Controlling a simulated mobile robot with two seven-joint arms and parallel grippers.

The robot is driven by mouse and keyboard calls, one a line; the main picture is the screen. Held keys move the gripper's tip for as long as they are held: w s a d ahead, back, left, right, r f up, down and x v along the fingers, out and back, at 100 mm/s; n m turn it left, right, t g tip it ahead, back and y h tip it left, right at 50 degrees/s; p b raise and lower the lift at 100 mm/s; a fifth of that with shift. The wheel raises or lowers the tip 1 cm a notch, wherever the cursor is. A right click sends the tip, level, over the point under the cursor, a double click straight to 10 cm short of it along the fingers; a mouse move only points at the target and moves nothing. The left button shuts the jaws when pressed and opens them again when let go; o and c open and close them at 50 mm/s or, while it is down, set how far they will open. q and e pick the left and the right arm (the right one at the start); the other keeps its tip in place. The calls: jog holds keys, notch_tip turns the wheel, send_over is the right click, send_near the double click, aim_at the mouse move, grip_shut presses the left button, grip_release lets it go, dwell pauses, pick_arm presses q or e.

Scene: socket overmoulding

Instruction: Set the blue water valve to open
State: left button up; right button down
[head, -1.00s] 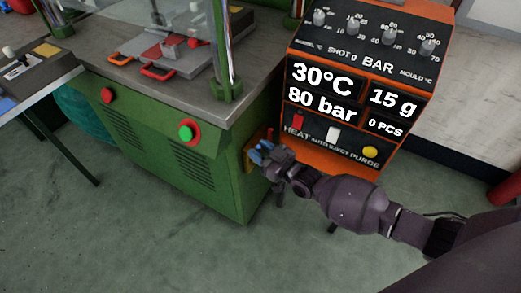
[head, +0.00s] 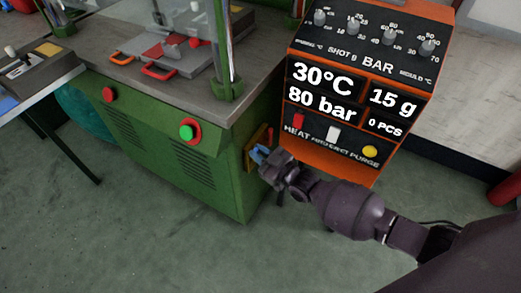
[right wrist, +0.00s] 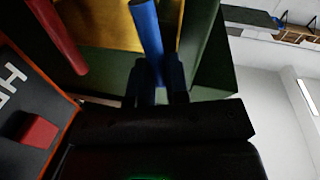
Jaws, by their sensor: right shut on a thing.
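The blue valve handle (head: 256,154) is on the right side of the green machine, on a yellow plate (head: 249,150). In the right wrist view the handle (right wrist: 147,32) runs down from the top edge to between my fingers, with the yellow plate (right wrist: 100,20) behind it. My right gripper (head: 264,157) is shut on the handle; in the right wrist view its dark fingers (right wrist: 157,82) sit on either side of it. The valve's pivot is not clear in either view. My left gripper is not in view.
The green machine (head: 190,170) stands to the left of my right gripper. The orange control panel (head: 345,100) is close on the right, showing 30°C and 80 bar. A red lever (right wrist: 58,38) is near the handle. The floor in front is clear.

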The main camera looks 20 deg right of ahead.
jog(key=n, duration=0.2)
jog(key=s+a+f+n, duration=0.1)
jog(key=n, duration=0.1)
jog(key=a+n+y, duration=0.1)
jog(key=n, duration=0.1)
jog(key=shift+s+f+t+b, duration=0.3)
jog(key=shift+s+f, duration=0.1)
jog(key=shift+s+a+f+n, duration=0.2)
jog(key=shift+a+f+n, duration=0.15)
jog(key=shift+n, duration=0.65)
jog(key=n, duration=0.1)
jog(key=f+n+y+b, duration=0.1)
jog(key=n, duration=0.2)
jog(key=shift+s+a+f+b, duration=0.3)
jog(key=shift+a+b, duration=0.05)
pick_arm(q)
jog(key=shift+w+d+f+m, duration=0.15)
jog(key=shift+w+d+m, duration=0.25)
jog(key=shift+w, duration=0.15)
pick_arm(e)
jog(key=shift+f+n+y, duration=0.2)
jog(key=shift+n+y, duration=0.2)
jog(key=shift+n, duration=0.4)
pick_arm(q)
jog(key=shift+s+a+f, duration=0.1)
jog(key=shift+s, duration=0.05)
